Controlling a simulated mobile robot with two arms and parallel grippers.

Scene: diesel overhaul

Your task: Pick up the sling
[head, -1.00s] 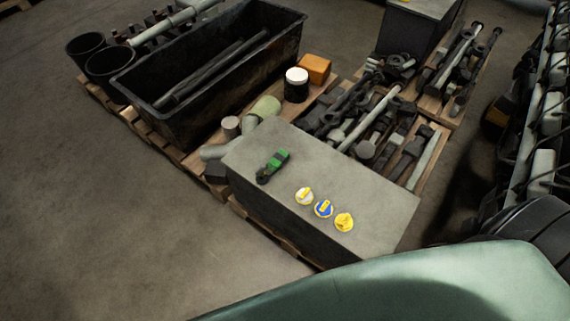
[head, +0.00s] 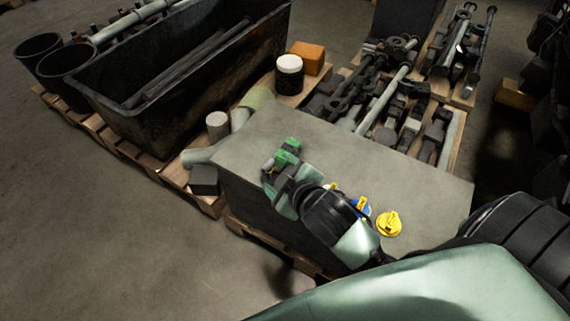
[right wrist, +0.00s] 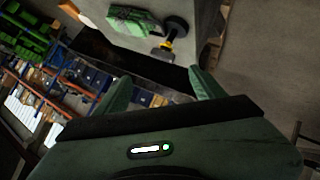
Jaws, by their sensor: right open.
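A green folded bundle, which looks like the sling (head: 290,145), lies on top of the grey block (head: 400,172). In the right wrist view the sling (right wrist: 135,20) lies beyond my fingertips, and a black fitting with a yellow band (right wrist: 170,42) is beside it. My right gripper (head: 279,180) is over the block at the near end of the sling and hides part of it in the head view. In the right wrist view my right gripper (right wrist: 160,88) has its two fingers wide apart with nothing between them. My left gripper is not in view.
Yellow and blue round tags (head: 389,223) lie on the block beside my right arm, partly hidden. A black trough (head: 165,125), a white-lidded jar (head: 289,76) and an orange box (head: 307,57) stand behind. Several metal rods and parts lie on pallets at the back right.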

